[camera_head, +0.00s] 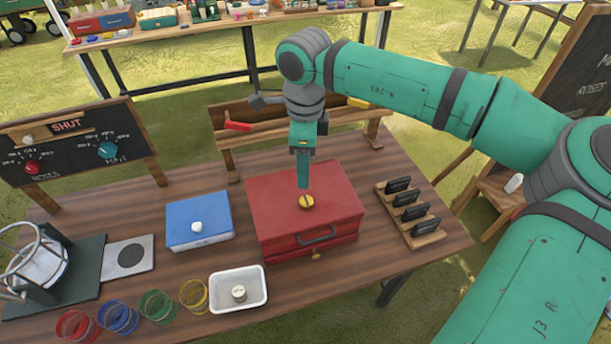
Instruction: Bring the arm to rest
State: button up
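My gripper (303,186) points straight down over the red box (278,222) on the wooden table. Its fingertips appear just above or at the yellow round knob (306,202) on the box's lid; I cannot tell whether they touch it. The fingers line up in this view, so their opening is hidden. My green arm comes in from the right and bends down at the top middle.
A blue box (199,221) with a white knob stands left of the red one. A white tray (217,297) and several coloured cups are in front. A wooden rack (411,214) with black pieces is right. A wooden stand (233,147) is behind.

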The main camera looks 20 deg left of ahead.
jog(key=shift+r, duration=0.35)
